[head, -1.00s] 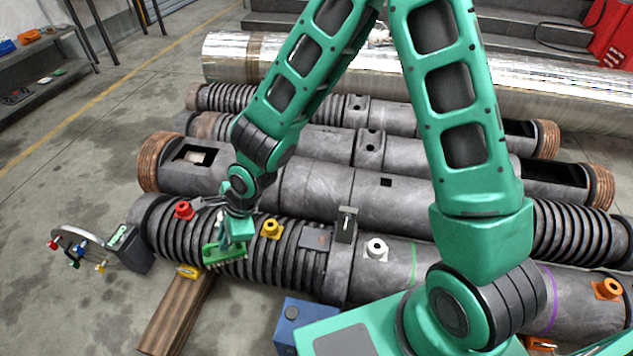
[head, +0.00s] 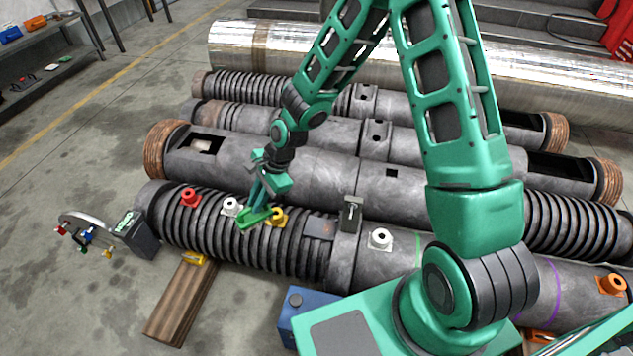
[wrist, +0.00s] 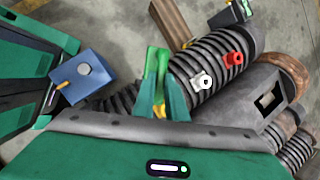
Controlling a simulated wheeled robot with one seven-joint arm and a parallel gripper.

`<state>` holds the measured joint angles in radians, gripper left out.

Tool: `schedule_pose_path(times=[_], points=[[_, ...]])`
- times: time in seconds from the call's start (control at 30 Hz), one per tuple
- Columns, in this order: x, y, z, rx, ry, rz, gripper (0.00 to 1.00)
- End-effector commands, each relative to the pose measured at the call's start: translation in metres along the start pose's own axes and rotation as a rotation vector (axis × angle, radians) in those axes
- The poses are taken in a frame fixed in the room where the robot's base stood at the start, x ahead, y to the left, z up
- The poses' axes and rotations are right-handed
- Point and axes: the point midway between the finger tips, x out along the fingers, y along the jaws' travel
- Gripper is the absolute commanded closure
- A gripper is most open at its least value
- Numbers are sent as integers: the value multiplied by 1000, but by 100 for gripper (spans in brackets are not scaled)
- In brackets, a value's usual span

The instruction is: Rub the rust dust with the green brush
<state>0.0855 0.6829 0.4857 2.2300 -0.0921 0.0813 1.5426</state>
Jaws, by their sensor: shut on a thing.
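My gripper (head: 264,194) is shut on the green brush (head: 254,218) above the ribbed part of the front barrel (head: 340,270), just left of the yellow knob (head: 278,216). I cannot tell whether the brush touches the ribs. In the wrist view the brush (wrist: 152,72) stands between the fingers of my gripper (wrist: 160,95). No rust dust is clearly visible; a small grey-brown patch (head: 319,228) sits on the barrel right of the brush, too small to identify.
A red knob (head: 190,197), a white knob (head: 231,206) and another white knob (head: 380,238) stick up from the front barrel. A grey bracket (head: 351,212) stands between them. A wooden beam (head: 180,300) and a blue box (head: 305,312) lie in front.

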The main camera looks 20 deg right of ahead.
Motion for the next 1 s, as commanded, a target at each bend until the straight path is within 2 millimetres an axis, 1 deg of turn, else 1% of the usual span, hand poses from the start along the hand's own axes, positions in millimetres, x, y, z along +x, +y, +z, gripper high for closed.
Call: schedule_pose_path(times=[0.03, 0.17, 0.2, 0.27, 0.3, 0.37, 0.4, 0.5, 0.6, 0.7, 0.87, 1.0], points=[[2, -5, -19, -30, -7, 15, 100], [2, -14, -66, -150, -32, 62, 100], [2, -16, -82, -189, -41, 79, 100], [1, -17, -105, -252, -55, 104, 100], [0, -18, -122, -294, -64, 121, 100], [-2, -16, -145, -357, -78, 147, 100], [-4, -16, -160, -398, -87, 163, 100], [-9, -11, -192, -489, -106, 200, 100], [-13, -6, -216, -560, -123, 229, 100], [-17, -2, -232, -608, -133, 248, 100], [-17, 1, -242, -641, -142, 261, 100], [-8, 3, -246, -642, -142, 261, 100]])
